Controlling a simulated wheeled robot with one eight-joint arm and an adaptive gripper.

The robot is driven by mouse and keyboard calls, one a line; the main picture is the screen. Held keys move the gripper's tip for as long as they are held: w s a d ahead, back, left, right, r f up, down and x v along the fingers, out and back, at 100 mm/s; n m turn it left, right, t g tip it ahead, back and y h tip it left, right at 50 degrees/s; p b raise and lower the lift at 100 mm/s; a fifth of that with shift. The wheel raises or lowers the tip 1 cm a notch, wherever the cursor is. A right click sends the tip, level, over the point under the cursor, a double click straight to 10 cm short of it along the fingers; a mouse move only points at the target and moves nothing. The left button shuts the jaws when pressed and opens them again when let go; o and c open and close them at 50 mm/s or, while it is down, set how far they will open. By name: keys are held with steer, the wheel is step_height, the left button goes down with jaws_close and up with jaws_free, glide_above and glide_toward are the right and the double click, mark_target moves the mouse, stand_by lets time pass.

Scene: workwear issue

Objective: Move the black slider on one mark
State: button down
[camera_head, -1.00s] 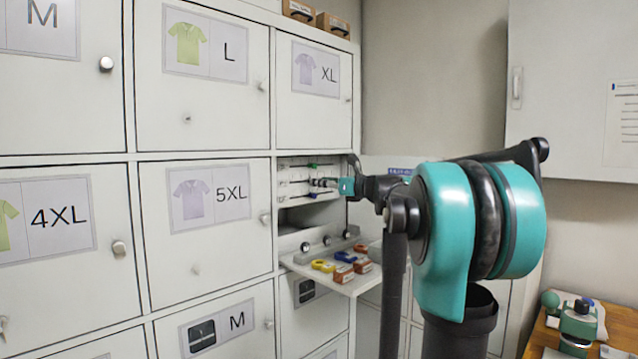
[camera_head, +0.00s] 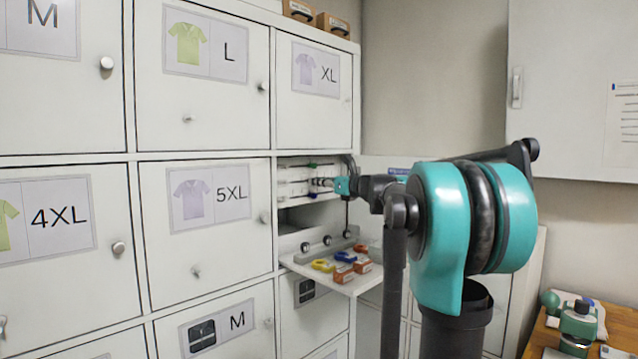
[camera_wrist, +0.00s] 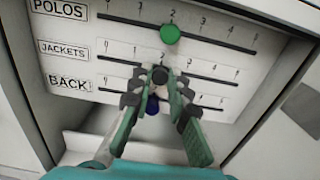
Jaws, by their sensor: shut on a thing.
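The black slider (camera_wrist: 160,74) sits on the JACKETS track, the middle row of a white scale panel (camera_wrist: 112,20) in the wrist view. My gripper (camera_wrist: 165,82) is shut on it, with a finger on each side. The slider looks near the 2 position, but its exact mark is hidden by the knob and fingers. A green slider (camera_wrist: 170,34) sits above on the POLOS track, near 2. A blue slider (camera_wrist: 152,106) on the BACK track is below, partly between my fingers. In the head view my gripper (camera_head: 335,185) reaches into the open compartment with the panel.
A fold-down shelf (camera_head: 335,282) below the panel carries a yellow item (camera_head: 322,265), a blue item (camera_head: 345,257) and orange blocks (camera_head: 344,274). Closed locker doors (camera_head: 205,210) stand to the left. The compartment's side wall (camera_wrist: 270,75) is close on the right.

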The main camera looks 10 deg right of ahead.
steer(key=w+d, duration=0.2)
steer(key=d, duration=0.1)
stand_by(0.4)
steer(key=c, duration=1.4)
jaws_free()
steer(key=shift+c, duration=0.2)
steer(key=v, duration=1.2)
